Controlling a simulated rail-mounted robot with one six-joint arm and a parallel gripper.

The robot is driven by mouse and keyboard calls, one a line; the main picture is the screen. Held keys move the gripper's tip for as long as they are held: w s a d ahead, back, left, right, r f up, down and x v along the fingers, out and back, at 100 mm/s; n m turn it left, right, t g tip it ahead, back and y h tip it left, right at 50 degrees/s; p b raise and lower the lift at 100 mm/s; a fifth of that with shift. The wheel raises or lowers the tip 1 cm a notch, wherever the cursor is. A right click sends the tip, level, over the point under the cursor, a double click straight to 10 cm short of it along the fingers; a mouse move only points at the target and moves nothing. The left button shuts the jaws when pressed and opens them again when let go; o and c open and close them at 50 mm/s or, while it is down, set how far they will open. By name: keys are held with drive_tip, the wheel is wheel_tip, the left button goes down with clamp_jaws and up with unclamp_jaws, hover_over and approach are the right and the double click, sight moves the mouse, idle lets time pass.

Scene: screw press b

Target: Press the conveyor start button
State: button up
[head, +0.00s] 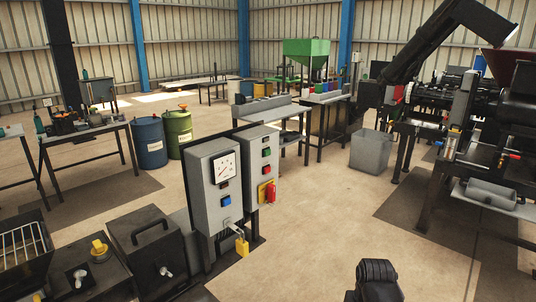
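Two grey control boxes stand side by side on a dark panel in the middle left of the head view. The right box (256,171) has a small green button (266,152) near its top, with small red parts above and below it. Lower down it has a red switch handle (270,192) on a yellow plate. The left box (204,205) has a white dial gauge (224,168) and a blue button (226,200). Labels are too small to read, so I cannot tell which button starts the conveyor. My gripper's fingers do not show; a black part at the bottom edge looks like my arm.
A yellow padlock (241,246) hangs below the left box. Dark machine housings (150,245) stand at the lower left. A grey bin (370,151) and an inclined conveyor (438,50) are on the right. The floor (320,215) right of the boxes is clear.

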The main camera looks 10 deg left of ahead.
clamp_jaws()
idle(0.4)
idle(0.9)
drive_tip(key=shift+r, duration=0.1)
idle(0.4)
